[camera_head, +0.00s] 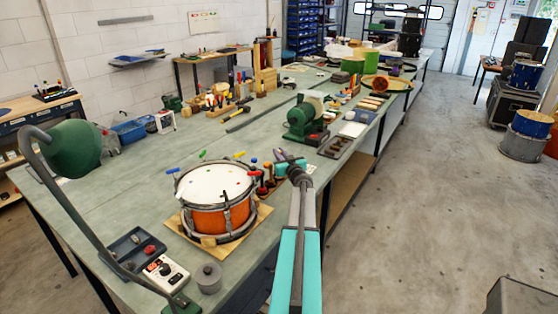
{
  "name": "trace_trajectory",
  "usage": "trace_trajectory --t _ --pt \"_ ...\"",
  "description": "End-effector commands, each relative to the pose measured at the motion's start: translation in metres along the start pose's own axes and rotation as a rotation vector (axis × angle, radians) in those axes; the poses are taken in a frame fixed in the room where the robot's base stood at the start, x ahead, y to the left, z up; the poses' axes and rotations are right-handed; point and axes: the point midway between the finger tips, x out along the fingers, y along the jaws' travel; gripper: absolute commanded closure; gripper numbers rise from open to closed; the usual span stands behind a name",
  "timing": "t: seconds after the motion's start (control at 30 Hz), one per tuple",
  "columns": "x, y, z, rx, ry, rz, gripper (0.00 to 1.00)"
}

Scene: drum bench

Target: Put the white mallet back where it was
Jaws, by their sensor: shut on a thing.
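My gripper (284,156) is at the far end of my turquoise arm, over the bench just right of the orange drum. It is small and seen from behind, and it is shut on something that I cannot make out. I cannot pick out the white mallet for sure. A small group of upright pieces with red, blue and yellow tops (266,172) stands between the drum and my gripper, close to its left side. My arm hides part of the bench there. The orange drum (221,216) with a white head sits on a wooden board.
A green machine (300,120) stands just beyond my gripper. A green lamp (74,150), a dark tray (135,252), a white control box (165,274) and a grey pot (208,277) are at the near left. The bench left of the drum (110,190) is mostly clear.

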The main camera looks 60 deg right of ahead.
Motion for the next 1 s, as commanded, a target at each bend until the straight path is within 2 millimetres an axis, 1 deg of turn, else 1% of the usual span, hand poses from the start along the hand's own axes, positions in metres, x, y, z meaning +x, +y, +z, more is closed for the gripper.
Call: trace_trajectory --t 0.17,0.33,0.37,0.4,0.5,0.63,0.73,1.0 --pt "0.0 0.0 0.0 0.0 0.0 0.0 1.0" --pt "0.009 0.001 0.0 0.001 0.0 0.0 1.0" --pt "0.011 0.001 0.002 0.001 0.0 0.0 1.0" --pt "0.009 0.001 0.008 0.004 -0.002 0.001 1.0" --pt "0.009 0.001 0.021 0.003 -0.001 0.0 1.0" --pt "0.009 0.001 0.032 0.002 0.0 0.001 1.0" --pt "0.009 0.001 0.035 0.001 0.0 0.001 1.0" --pt "0.008 0.001 0.036 0.0 0.0 0.001 1.0"
